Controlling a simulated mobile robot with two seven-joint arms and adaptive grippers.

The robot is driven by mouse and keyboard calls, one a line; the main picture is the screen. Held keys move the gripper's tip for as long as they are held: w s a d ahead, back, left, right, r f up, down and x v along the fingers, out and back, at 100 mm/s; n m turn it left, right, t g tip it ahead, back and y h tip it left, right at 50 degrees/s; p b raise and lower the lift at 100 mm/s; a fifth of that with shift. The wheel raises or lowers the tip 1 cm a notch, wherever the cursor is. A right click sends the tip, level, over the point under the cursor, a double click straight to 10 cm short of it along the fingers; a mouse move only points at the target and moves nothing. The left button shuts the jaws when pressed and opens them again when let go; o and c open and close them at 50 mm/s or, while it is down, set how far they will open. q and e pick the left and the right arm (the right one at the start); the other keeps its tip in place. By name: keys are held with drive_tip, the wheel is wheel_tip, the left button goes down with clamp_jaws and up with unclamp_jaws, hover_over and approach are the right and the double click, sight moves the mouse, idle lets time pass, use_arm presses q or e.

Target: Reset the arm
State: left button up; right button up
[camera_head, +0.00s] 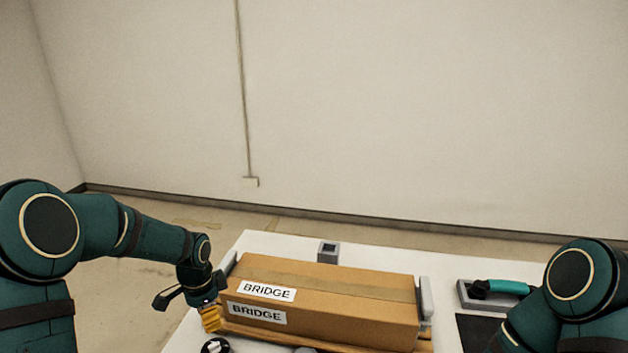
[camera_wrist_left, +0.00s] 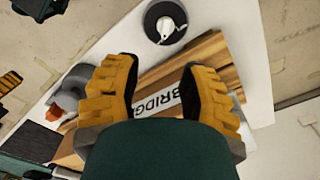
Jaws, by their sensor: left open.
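My left gripper (camera_head: 210,318) hangs at the left edge of the table, beside the left end of a cardboard box labelled BRIDGE (camera_head: 350,292). Its yellow fingers are apart and nothing shows between them in the left wrist view (camera_wrist_left: 160,90). The box's label (camera_wrist_left: 165,100) shows beyond the fingers there. My right arm comes in at the lower right of the head view, and its gripper is out of the picture.
The box lies on a wooden pallet (camera_head: 268,334) on a white table (camera_head: 262,243). A small grey block (camera_head: 328,252) stands behind it. A grey tray (camera_head: 465,299) with a teal-handled tool (camera_head: 507,287) is at the right. A round black item (camera_wrist_left: 165,22) shows in the left wrist view.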

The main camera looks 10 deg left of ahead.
use_arm(q)
drive_tip(key=s+d+f+n+h, duration=0.3)
drive_tip(key=s+d+f+n, duration=0.25)
drive_tip(key=d+f, duration=0.75)
drive_tip(key=s+d+f+n+t, duration=0.2)
drive_tip(key=s+d+f+n, duration=0.2)
drive_tip(key=s, duration=0.7)
drive_tip(key=d+n, duration=0.2)
drive_tip(key=d, duration=0.1)
drive_tip(key=shift+d+h, duration=0.4)
